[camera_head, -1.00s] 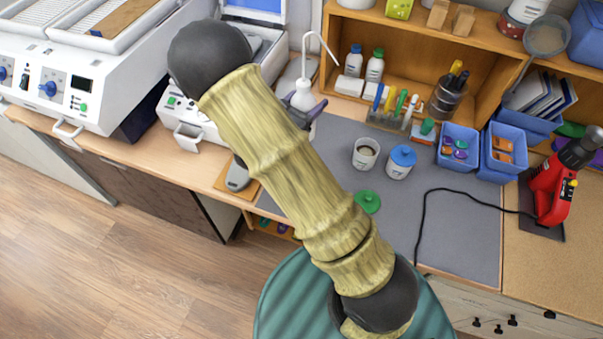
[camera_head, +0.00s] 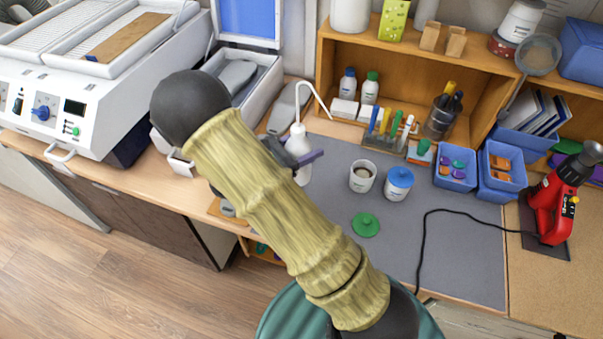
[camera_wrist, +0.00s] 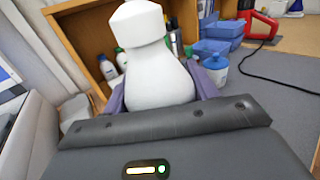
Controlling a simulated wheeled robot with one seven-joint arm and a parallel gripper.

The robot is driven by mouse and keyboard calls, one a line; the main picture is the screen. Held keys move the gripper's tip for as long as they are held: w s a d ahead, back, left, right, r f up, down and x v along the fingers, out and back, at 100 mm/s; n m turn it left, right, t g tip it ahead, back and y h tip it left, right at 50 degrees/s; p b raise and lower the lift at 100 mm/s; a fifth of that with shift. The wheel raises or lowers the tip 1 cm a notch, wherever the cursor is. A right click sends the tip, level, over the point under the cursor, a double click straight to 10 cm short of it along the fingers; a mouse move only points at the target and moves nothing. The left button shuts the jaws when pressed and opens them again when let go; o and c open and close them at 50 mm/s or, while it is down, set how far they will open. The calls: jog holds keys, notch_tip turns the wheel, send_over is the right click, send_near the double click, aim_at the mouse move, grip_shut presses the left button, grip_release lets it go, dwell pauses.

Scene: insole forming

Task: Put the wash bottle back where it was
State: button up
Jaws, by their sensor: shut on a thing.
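The wash bottle (camera_head: 299,140) is white with a long bent spout tube, and it is upright at the left end of the grey mat (camera_head: 330,245). My gripper (camera_head: 306,164) has purple fingers and is shut on its body. In the wrist view the bottle (camera_wrist: 158,75) fills the middle, with a purple finger of my gripper (camera_wrist: 160,92) on each side. My arm hides part of the bottle's lower left side in the head view. I cannot tell whether its base touches the mat.
A cup (camera_head: 362,177), a blue-lidded jar (camera_head: 399,184) and a green lid (camera_head: 366,224) stand to the right on the mat. A rack of tools (camera_head: 389,137) and a wooden shelf (camera_head: 400,62) are behind. An open white case (camera_head: 262,82) is at the back left.

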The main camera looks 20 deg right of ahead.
jog(key=shift+f, duration=1.7)
jog(key=shift+f+p, duration=0.65)
jog(key=shift+f, duration=1.4)
jog(key=shift+f, duration=0.2)
jog(key=o, duration=1.3)
jog(key=shift+o, duration=0.2)
jog(key=shift+r, duration=0.25)
jog(key=b+v, duration=0.4)
jog(key=v, duration=0.8)
